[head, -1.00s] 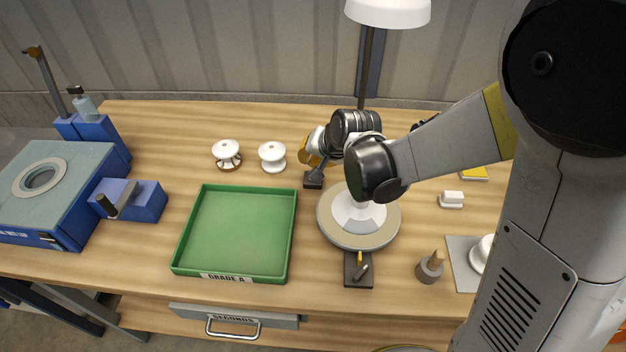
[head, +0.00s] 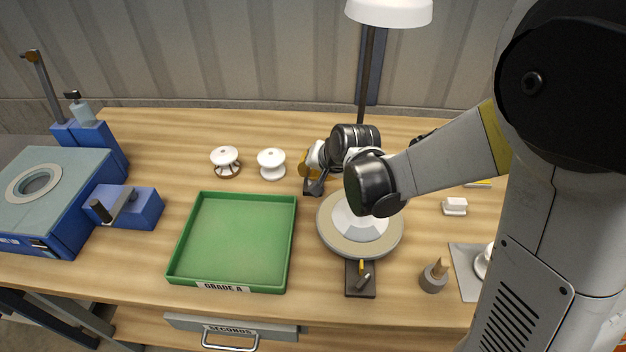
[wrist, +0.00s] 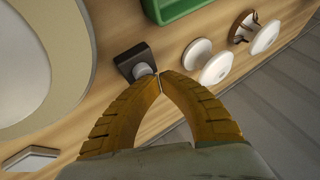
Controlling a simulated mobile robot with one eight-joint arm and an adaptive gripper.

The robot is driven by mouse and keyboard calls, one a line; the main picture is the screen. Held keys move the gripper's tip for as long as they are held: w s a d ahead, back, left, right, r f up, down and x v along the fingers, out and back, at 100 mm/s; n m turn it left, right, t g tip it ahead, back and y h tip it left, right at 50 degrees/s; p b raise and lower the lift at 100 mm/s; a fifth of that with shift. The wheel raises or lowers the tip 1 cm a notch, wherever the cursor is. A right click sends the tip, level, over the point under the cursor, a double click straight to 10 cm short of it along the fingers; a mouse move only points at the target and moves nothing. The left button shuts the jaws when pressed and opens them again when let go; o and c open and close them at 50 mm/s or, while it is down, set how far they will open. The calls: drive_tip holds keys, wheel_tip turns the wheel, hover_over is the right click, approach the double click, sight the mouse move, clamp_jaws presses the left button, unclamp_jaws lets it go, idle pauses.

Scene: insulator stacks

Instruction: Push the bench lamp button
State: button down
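The bench lamp has a white shade (head: 390,12) on a dark pole (head: 366,75) at the back of the bench. A small dark box with a round grey button (wrist: 143,69) shows in the wrist view. In the head view the box (head: 313,189) is partly covered by my gripper (head: 308,178). My gripper's two ribbed orange fingers are shut, with their tips (wrist: 159,77) together and nothing between them. The tips are right beside the button in the wrist view; I cannot tell whether they touch it.
A green tray (head: 291,240) lies left of the arm. Two white insulators (head: 225,161) (head: 271,163) stand behind it. A round turntable (head: 333,237) with a white piece is under my wrist. A blue machine (head: 70,222) fills the left end. Bare wood lies around the insulators.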

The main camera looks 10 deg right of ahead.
drive_tip(key=shift+f, duration=0.15)
idle(0.5)
drive_tip(key=shift+f+b, duration=0.35)
drive_tip(key=shift+b, duration=0.15)
drive_tip(key=shift+r, duration=0.15)
drive_tip(key=shift+r+p, duration=0.35)
drive_tip(key=shift+r, duration=0.1)
wheel_tip(320, 180, up, 6)
drive_tip(key=p, duration=0.4)
drive_tip(key=shift+p, duration=0.4)
